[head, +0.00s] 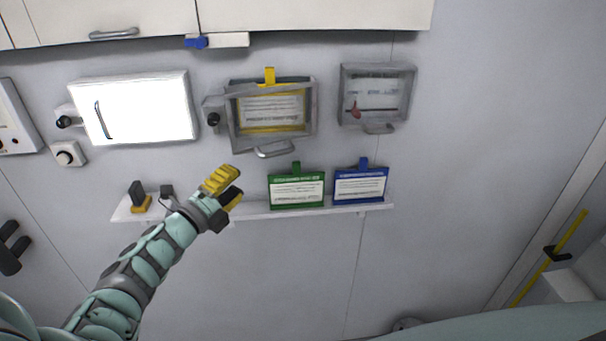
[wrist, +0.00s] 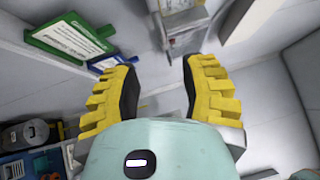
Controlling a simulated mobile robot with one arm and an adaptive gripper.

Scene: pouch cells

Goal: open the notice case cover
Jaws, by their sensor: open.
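The notice case (head: 314,112) is a grey wall case with a clear cover, and a yellow-bordered card (head: 270,128) shows inside it. Its cover has a pale bar handle (head: 276,150) along the lower edge. The cover appears to be down over the card; I cannot tell whether it is slightly ajar. My gripper (head: 226,188) has yellow ribbed fingers and is below and left of the handle, apart from it. In the wrist view my gripper (wrist: 160,75) is open, with nothing between its fingers.
A second clear-fronted case (head: 376,68) with a red item hangs to the right. A white cabinet (head: 140,110) and dark knob (head: 213,119) are to the left. Below, a shelf (head: 250,215) bears a green card (head: 296,190) and a blue card (head: 360,186). Cupboards (head: 320,14) overhang above.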

